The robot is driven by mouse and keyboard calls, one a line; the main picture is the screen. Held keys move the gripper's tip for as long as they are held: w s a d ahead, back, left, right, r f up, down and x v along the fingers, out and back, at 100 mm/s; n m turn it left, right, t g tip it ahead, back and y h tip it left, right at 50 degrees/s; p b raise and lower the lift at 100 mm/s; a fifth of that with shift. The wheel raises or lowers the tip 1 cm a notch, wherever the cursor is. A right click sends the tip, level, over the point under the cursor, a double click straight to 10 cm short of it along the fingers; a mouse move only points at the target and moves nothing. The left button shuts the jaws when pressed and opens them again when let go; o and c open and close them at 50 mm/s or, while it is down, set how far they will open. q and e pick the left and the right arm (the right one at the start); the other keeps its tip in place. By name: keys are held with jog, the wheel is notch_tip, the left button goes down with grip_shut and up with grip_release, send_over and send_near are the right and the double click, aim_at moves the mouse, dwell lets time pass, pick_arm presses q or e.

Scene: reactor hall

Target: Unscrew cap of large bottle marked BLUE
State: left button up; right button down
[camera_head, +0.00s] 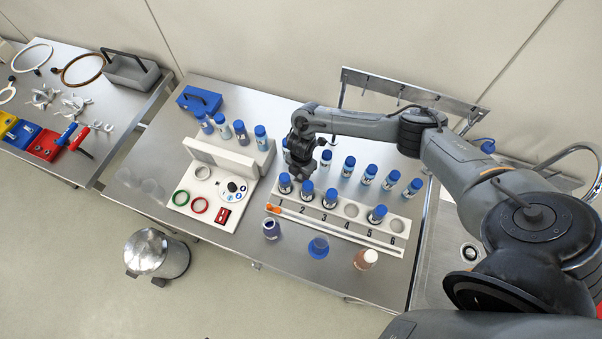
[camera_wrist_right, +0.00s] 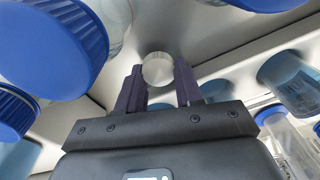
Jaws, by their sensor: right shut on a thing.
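My right gripper (camera_head: 303,162) is among the back-row bottles, above the left end of the numbered rack. In the right wrist view its two fingers (camera_wrist_right: 158,84) are closed around a small round pale thing (camera_wrist_right: 158,68); I cannot tell what it is. In the head view several blue-capped bottles stand behind the rack, such as this one (camera_head: 370,171). I cannot read BLUE on any label. My left gripper is not in view.
The white rack (camera_head: 335,233) holds blue-capped bottles; slots 4 and 6 look empty. Three small vessels stand in front, one dark blue (camera_head: 271,229), one blue (camera_head: 318,247), one brownish (camera_head: 365,259). A grey-white station (camera_head: 232,158) with bottles behind it stands left. A hook rail (camera_head: 400,88) is behind.

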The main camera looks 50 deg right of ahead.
jog(key=shift+f, duration=0.2)
jog(key=shift+f, duration=0.1)
jog(key=shift+f+b, duration=0.35)
jog(key=shift+f, duration=0.05)
